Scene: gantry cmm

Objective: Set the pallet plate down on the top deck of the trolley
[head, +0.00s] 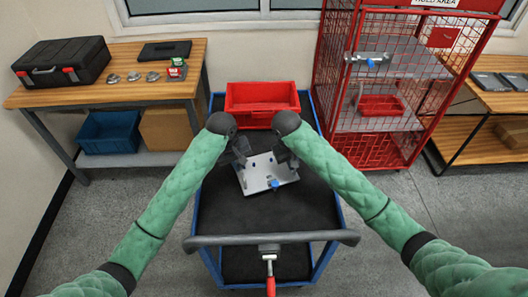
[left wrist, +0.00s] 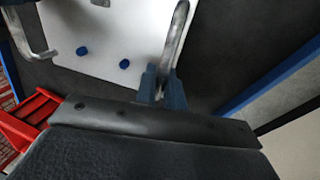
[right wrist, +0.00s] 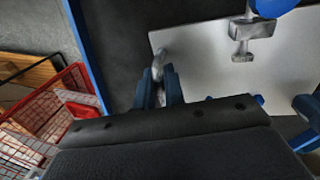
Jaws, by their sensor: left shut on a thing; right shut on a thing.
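The pallet plate (head: 262,182) is a pale flat plate with metal handles, a clamp and blue knobs. It is over the black top deck of the trolley (head: 310,208), slightly turned; I cannot tell whether it touches the deck. My left gripper (head: 241,160) is shut on a handle at its left side; the left wrist view shows the bent handle between the fingers (left wrist: 163,84) and the plate (left wrist: 110,35). My right gripper (head: 289,160) is shut on the opposite handle, with its fingers (right wrist: 163,86) and the plate (right wrist: 200,65) in the right wrist view.
A red bin (head: 262,98) stands on the far end of the trolley. The trolley's grey push handle (head: 215,240) crosses the near end, with a red-handled clamp (head: 270,270). A red mesh cage (head: 385,100) stands right, a wooden bench (head: 110,90) left. The near deck is clear.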

